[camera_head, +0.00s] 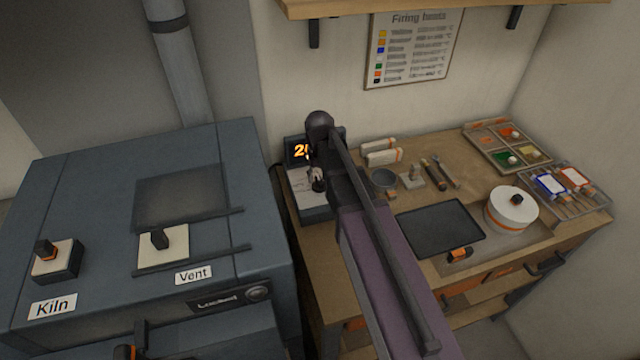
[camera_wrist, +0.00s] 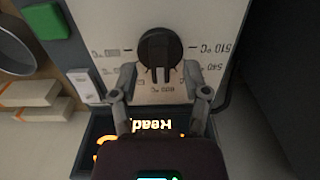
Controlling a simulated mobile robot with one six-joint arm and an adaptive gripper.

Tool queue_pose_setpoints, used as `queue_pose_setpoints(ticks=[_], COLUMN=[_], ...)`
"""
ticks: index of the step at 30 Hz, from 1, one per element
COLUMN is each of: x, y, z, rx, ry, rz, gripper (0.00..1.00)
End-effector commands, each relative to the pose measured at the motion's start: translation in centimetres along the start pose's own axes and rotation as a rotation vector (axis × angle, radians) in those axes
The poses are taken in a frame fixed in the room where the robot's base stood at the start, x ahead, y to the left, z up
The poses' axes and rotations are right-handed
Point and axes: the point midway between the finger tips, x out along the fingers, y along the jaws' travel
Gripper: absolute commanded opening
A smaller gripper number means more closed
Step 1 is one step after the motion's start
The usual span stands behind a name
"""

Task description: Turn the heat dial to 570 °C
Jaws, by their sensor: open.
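The heat dial (camera_wrist: 159,48) is a round black knob on a pale panel, seen upside down in the wrist view. Printed marks ring it; 510 and 540 are readable on its right side. The dial's pointer direction is hard to tell. My gripper (camera_wrist: 160,78) is open, with one finger on each side of the dial's lower part; I cannot tell whether they touch it. In the head view my gripper (camera_head: 317,180) is over the grey control box (camera_head: 312,208), hiding the dial. The lit display (camera_head: 300,151) is partly covered and its figure begins with 2.
A green button (camera_wrist: 46,20) and a white block (camera_wrist: 84,86) lie left in the wrist view. A blue kiln (camera_head: 90,200) stands left of the bench. A dark tray (camera_head: 440,228) and a white round pot (camera_head: 511,210) stand right. A firing heats chart (camera_head: 413,48) hangs behind.

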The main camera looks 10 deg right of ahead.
Motion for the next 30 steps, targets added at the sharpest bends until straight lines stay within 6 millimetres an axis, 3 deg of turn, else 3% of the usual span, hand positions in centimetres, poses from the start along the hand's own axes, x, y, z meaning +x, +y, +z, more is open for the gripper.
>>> queue_pose_setpoints(ticks=[6,19,25,30], x=[1.13,1.21,1.21,1.22], y=[0.0,0.0,-0.01,0.0], z=[0.0,0.0,0.0,0.01], rx=[0.0,0.0,0.0,0.0], ry=[0.0,0.0,0.0,0.0], rz=[0.0,0.0,0.0,0.0], gripper=[0.6,0.6,0.01,0.0])
